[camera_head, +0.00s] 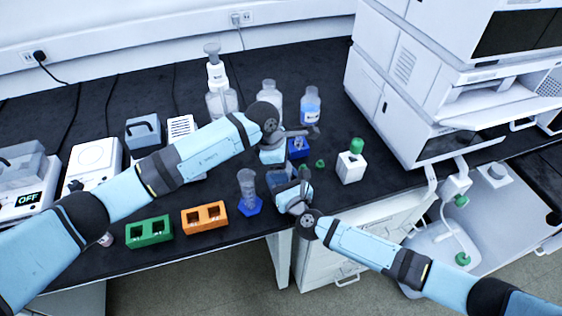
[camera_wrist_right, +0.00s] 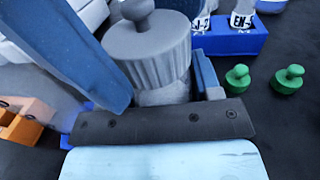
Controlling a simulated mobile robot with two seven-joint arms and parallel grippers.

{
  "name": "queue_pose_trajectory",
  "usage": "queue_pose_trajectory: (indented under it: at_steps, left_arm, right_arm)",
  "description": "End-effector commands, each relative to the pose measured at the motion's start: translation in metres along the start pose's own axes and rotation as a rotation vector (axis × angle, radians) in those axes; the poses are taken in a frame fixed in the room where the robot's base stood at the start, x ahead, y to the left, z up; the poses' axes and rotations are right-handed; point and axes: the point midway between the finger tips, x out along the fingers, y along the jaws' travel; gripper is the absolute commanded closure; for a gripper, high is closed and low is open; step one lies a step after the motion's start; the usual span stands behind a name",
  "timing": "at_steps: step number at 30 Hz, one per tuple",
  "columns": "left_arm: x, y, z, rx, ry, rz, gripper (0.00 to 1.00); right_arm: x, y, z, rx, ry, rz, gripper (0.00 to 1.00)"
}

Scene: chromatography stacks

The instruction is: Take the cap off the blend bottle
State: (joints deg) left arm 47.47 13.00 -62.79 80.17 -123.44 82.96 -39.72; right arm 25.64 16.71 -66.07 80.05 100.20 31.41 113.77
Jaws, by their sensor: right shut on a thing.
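The blend bottle, as I take it, is a clear bottle (camera_head: 279,180) standing near the front of the bench. In the right wrist view its ribbed grey cap (camera_wrist_right: 150,42), with a round knob on top, sits on the clear neck (camera_wrist_right: 167,92). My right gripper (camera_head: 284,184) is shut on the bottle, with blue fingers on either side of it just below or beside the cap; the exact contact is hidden. My left gripper (camera_head: 272,153) hangs just above and behind the bottle. Its fingers are too small and covered to read, and it hides the cap in the head view.
A blue rack (camera_head: 298,148) with labelled vials stands behind, beside two green stoppers (camera_wrist_right: 237,78). A cylinder on a blue foot (camera_head: 249,206), orange (camera_head: 205,217) and green (camera_head: 149,231) blocks stand left. A green-capped white container (camera_head: 351,168) stands right. Several bottles stand behind.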

Motion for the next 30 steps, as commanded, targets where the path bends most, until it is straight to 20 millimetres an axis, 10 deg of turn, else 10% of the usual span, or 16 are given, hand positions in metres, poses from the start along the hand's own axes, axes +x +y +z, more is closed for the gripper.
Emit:
queue_pose_trajectory:
  at_steps: [8, 30]
  left_arm:
    - [-0.0002, -0.0001, 0.0001, 0.000, 0.000, 0.000, 0.74]
    - [-0.0016, 0.0000, 0.0005, 0.000, 0.000, 0.000, 0.75]
  right_arm:
    - [0.0000, -0.0001, 0.0000, 0.000, 0.000, 0.000, 0.84]
    - [-0.0001, -0.0001, -0.0001, 0.000, 0.000, 0.000, 0.84]
